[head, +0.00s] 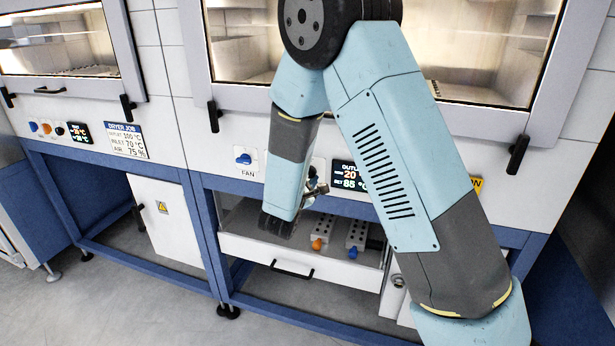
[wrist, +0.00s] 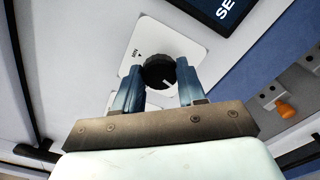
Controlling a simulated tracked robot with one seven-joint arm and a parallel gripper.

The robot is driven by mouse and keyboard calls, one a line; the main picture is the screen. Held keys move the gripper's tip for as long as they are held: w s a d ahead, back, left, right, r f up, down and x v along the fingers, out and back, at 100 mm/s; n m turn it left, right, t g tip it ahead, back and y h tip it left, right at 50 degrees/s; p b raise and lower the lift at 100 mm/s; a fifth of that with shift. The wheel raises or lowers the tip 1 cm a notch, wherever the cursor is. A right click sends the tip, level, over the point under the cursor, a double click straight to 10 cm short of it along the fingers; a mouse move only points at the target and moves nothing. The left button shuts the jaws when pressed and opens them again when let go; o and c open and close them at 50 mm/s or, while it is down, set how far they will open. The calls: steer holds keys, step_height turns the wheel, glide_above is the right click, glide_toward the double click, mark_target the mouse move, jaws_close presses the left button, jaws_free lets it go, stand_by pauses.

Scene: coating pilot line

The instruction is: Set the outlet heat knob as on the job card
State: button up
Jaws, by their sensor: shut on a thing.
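The job card (head: 127,140) is on the left panel; it appears to read outlet 100 °C, inlet 70 °C, air 75 %. The outlet display (head: 348,176), partly hidden by my arm, shows 20 now and 85 set. In the wrist view a black knob (wrist: 155,75) with a white pointer line sits on a white plate (wrist: 148,45). My gripper (wrist: 160,78) has one finger on each side of this knob and is shut on it. In the head view my gripper (head: 318,190) is at the panel beside the display, and the knob is mostly hidden there.
A blue fan knob (head: 243,157) is left of my gripper. Below is an open drawer (head: 290,262) with grey blocks and orange and blue pieces. Oven door handles (head: 213,116) and (head: 518,153) stick out above. The floor in front is clear.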

steer(key=m, duration=0.8)
steer(key=shift+s+d+f+m, duration=0.15)
steer(key=shift+f+m, duration=0.1)
steer(key=shift+m, duration=0.15)
stand_by(0.4)
steer(key=o, duration=1.1)
steer(key=shift+r, duration=0.1)
steer(key=shift+c, duration=0.2)
steer(key=v, duration=1.3)
steer(key=shift+s, duration=0.3)
